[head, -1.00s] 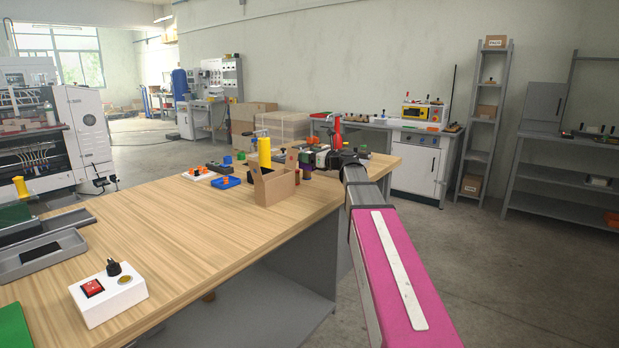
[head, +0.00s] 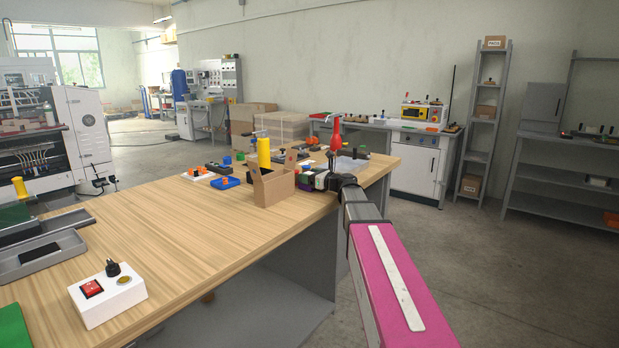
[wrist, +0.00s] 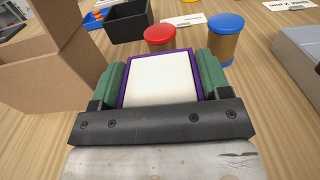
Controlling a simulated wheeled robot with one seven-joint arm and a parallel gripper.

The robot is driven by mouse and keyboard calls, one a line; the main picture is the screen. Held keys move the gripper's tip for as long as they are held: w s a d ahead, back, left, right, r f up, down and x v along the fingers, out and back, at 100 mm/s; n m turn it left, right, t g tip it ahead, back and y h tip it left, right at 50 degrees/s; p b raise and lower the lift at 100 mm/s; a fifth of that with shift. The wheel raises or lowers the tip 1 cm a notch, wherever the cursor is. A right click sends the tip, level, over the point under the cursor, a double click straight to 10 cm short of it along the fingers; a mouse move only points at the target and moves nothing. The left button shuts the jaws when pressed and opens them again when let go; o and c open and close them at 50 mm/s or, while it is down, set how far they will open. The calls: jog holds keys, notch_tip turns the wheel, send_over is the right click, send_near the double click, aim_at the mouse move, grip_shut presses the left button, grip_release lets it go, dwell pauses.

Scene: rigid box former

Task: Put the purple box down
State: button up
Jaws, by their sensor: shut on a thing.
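The purple box shows in the wrist view (wrist: 160,80) as a purple rim around a pale white face. My gripper (wrist: 160,84) has its two green fingers shut on the box's left and right sides. In the head view my gripper (head: 311,181) is low over the right edge of the wooden table (head: 150,228), just right of an open cardboard box. The purple box is small and mostly hidden there. I cannot tell whether its underside touches the table.
The open cardboard box (head: 273,186) stands close on the left, with a yellow cylinder (head: 264,153) behind it. A red-lidded jar (wrist: 160,38) and a blue-lidded jar (wrist: 226,40) stand just beyond the held box. A black bin (wrist: 128,21) is farther off. The table's left middle is clear.

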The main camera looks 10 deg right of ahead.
jog(key=shift+f, duration=0.1)
jog(key=o, duration=1)
